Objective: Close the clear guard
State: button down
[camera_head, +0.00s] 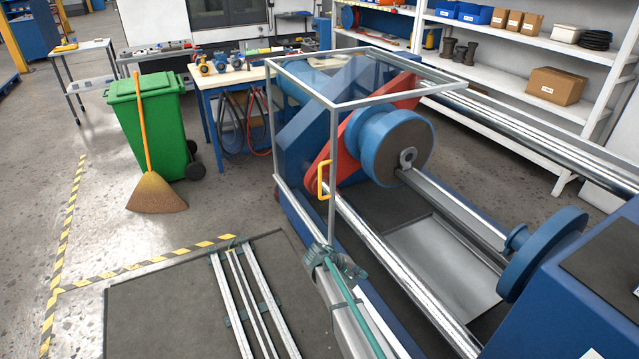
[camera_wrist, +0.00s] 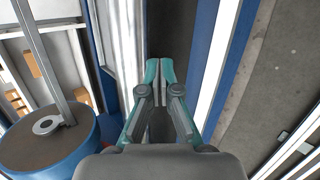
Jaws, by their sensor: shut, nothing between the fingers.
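The clear guard (camera_head: 347,103) is a see-through box with a grey metal frame. It stands at the headstock end of the blue machine, partly around the blue chuck (camera_head: 375,150). Its yellow handle (camera_head: 323,180) is on the near upright. The bed between the chuck and the blue tailstock disc (camera_head: 540,254) is uncovered. My gripper (camera_wrist: 160,72) shows in the wrist view, with teal fingertips together and nothing between them, above a dark strip of the bed. A grey-teal shape is at the guard's lower near corner in the head view; I cannot tell whether it is my gripper.
Long steel rails (camera_head: 400,270) run along the bed. A green bin (camera_head: 150,120), a broom (camera_head: 153,190) and a workbench (camera_head: 245,75) stand at left. Shelves (camera_head: 520,45) are behind.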

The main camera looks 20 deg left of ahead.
jog(key=w+a+r+t+b, duration=0.1)
jog(key=w+a+r+t, duration=0.15)
jog(key=a+r, duration=0.35)
jog(key=w+a+r+n+t+b, duration=0.1)
jog(key=w+a+r, duration=0.25)
jog(key=a, duration=0.45)
jog(key=w+a+r+t+b, duration=0.1)
jog(key=w+a+r+t, duration=0.2)
jog(key=a, duration=0.4)
jog(key=w+a+r+t+h+b, duration=0.1)
jog(key=w+a+r+t+h, duration=0.15)
jog(key=a+r, duration=1.1)
jog(key=w+d+r+p, duration=0.1)
jog(key=w+d, duration=0.3)
jog(key=d, duration=0.5)
jog(key=shift+w+d+r+p, duration=0.2)
jog(key=shift+w+r+p, duration=0.1)
jog(key=shift+p, duration=0.3)
jog(key=shift+y, duration=0.25)
